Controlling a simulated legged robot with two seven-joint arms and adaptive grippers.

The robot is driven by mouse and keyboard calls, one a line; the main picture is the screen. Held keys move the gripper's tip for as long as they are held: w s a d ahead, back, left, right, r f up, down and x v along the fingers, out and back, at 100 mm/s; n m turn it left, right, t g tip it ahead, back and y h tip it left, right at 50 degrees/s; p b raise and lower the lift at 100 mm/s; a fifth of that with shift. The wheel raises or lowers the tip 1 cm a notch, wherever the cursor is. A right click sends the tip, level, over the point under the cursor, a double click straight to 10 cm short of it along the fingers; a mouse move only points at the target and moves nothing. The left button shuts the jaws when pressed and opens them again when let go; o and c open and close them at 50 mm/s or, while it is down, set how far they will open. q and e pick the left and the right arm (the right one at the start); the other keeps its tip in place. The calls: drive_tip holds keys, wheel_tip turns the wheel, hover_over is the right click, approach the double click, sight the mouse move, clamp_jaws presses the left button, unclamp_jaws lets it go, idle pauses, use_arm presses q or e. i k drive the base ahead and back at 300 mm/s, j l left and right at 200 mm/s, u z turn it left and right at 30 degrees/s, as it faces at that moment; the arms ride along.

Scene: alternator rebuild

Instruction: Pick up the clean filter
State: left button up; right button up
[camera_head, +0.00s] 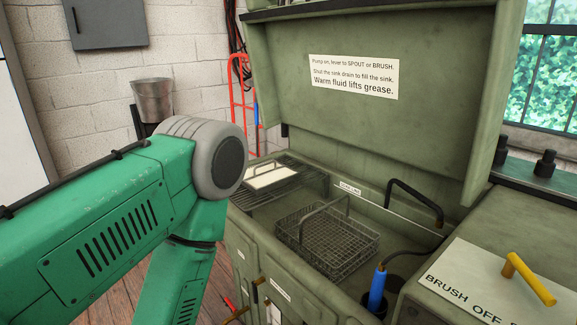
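A flat cream rectangular piece with a dark edge (270,177) lies on the wire rack at the left end of the parts washer. It may be the clean filter, but I cannot tell for sure. Nothing else in view is clearly a filter. My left arm comes in from the left, bends at a grey joint and runs down out of the picture, just left of the washer. Its gripper is not visible. My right arm and gripper are not in view.
The green parts washer (300,265) stands open, its lid (440,120) raised behind. A wire basket (326,240) sits in its sink. A blue-handled brush (377,290), a black spout (412,200) and a yellow lever (529,279) are at the right. A metal bucket (153,100) is behind my arm.

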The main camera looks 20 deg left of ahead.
sight(261, 178)
drive_tip(key=i+j+z, duration=0.1)
drive_tip(key=j, duration=0.45)
drive_tip(key=i+j, duration=0.2)
drive_tip(key=j, duration=0.3)
drive_tip(key=i+j+z, duration=0.15)
drive_tip(key=j, duration=0.4)
drive_tip(key=i+j, duration=0.1)
drive_tip(key=j, duration=0.45)
drive_tip(key=i+j+z, duration=0.15)
drive_tip(key=j, duration=0.4)
